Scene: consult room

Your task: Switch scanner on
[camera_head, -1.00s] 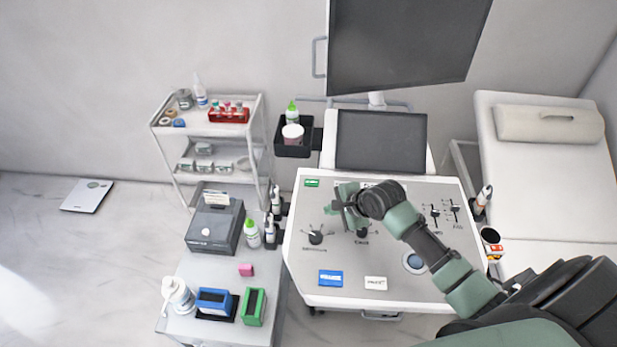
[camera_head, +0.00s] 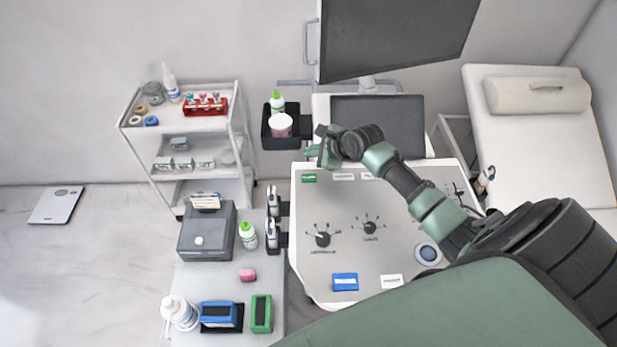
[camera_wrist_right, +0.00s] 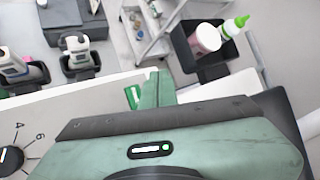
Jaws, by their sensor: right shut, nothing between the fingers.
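The scanner's light grey console (camera_head: 345,215) stands in the middle under a dark screen (camera_head: 378,126) and a large monitor (camera_head: 392,38). Its panel has a small green rocker or label (camera_head: 309,178) at the far left corner, two knobs (camera_head: 323,239) (camera_head: 369,227), a blue block (camera_head: 344,281) and a round blue button (camera_head: 428,253). My right gripper (camera_head: 316,152) is shut and empty just beyond the green piece, above the console's back left edge. In the wrist view my right fingers (camera_wrist_right: 157,90) are together, with the green piece (camera_wrist_right: 132,96) beside them. My left gripper is out of view.
A black holder (camera_head: 268,140) with a green-capped bottle and a pink-white tub (camera_head: 281,125) is close left of my right gripper. A side table (camera_head: 190,280) and trolley (camera_head: 135,135) stand left, a couch (camera_head: 535,135) right.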

